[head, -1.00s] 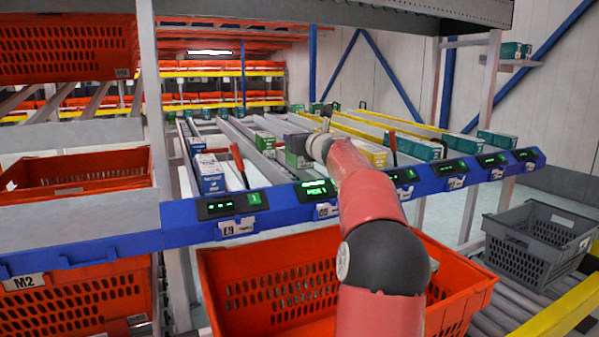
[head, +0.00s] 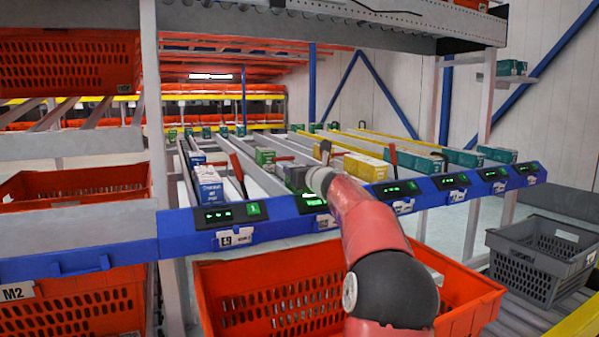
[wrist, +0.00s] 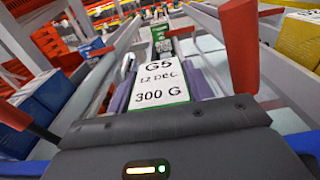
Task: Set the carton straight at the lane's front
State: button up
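The carton (wrist: 160,82) shows in the wrist view with a white label reading "G5 12 DEC 300 G" and a green edge. It lies in its lane just ahead of my gripper's dark body, which hides its near end. Purple-grey pieces, apparently my gripper's fingers (wrist: 161,92), flank its two sides; I cannot tell whether they touch it. In the head view my wrist is at the lane's front, and a dark carton (head: 298,177) beside it is partly covered. The lane (wrist: 205,50) runs away between pale rails.
A red lever (wrist: 240,45) stands close on the right, with another red piece (wrist: 14,113) on the left. Blue cartons (head: 208,186) and yellow cartons (head: 365,167) stand in neighbouring lanes. A blue front rail (head: 270,222) and an orange tote (head: 275,262) lie below.

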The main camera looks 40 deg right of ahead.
jog(key=o, duration=0.4)
jog(key=shift+r+p, duration=0.3)
jog(key=shift+s, duration=0.25)
jog(key=b+v, duration=0.3)
jog(key=v, duration=0.8)
jog(key=shift+s, duration=0.3)
